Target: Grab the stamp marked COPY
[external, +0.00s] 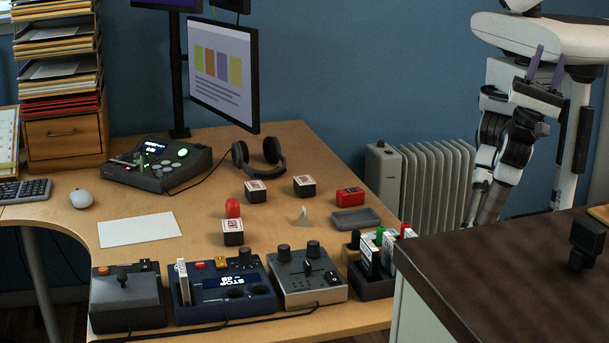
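Several block stamps with red-and-white labels stand on the wooden desk: a back-left stamp (255,191), a back-right stamp (304,186) and a front stamp (232,232) with a red knob just behind or on it. A small red box (350,197) lies to their right. A dark holder (372,287) at the desk's front right holds several upright items with white labels and coloured tops. The lettering is too small to tell which is marked COPY.
Control consoles (225,290) line the front edge. Headphones (258,158) and a monitor (222,68) are behind.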

